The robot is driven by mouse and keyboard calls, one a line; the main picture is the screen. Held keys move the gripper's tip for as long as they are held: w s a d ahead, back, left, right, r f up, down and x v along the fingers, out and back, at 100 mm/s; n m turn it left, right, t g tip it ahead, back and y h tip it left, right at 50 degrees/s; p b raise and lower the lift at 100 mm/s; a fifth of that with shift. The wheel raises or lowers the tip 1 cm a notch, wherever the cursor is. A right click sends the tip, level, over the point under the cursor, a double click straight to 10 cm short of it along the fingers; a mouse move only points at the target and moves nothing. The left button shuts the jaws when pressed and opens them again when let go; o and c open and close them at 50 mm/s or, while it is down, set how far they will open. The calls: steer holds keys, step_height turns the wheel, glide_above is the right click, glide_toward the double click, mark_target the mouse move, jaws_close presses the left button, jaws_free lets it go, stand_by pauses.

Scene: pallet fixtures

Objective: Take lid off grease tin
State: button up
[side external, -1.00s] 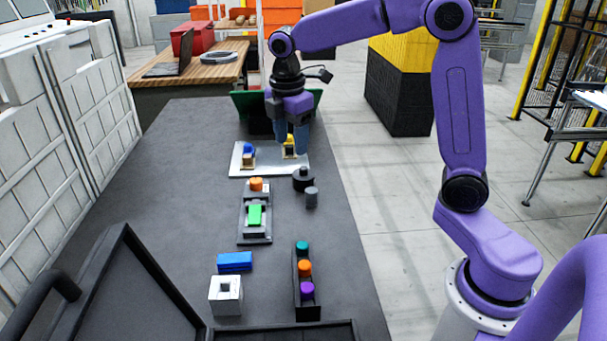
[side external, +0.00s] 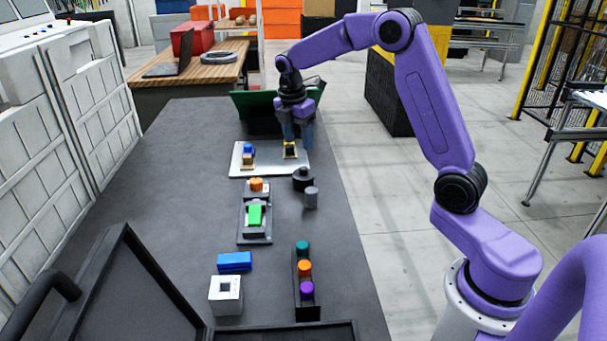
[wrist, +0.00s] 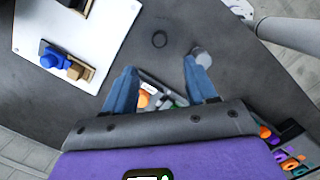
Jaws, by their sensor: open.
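A dark round tin with a small raised top (side external: 303,180) stands on the dark table, apparently the grease tin with its lid on. In the wrist view a dark round shape (wrist: 160,40), apparently the same tin, lies ahead of the fingers. My gripper (side external: 298,140) is open and empty, above the right part of the white plate, farther back than the tin. The wrist view shows its two blue fingers (wrist: 161,85) spread apart, with nothing between the tips. The gripper does not touch the tin.
A grey cylinder (side external: 311,198) stands close in front of the tin. A fixture with a green block (side external: 255,214) is left of the cylinder. A rack of coloured knobs (side external: 305,268) is nearer.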

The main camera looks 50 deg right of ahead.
glide_above(303, 168)
steer(key=a, duration=0.1)
step_height(303, 168, down, 4)
steer(key=shift+a+f, duration=0.15)
steer(key=shift+d+f, duration=0.2)
steer(key=shift+f, duration=0.65)
steer(key=shift+d+f, duration=0.2)
steer(key=shift+f, duration=0.7)
steer(key=shift+d+f, duration=0.2)
steer(key=shift+f, duration=0.65)
jaws_close()
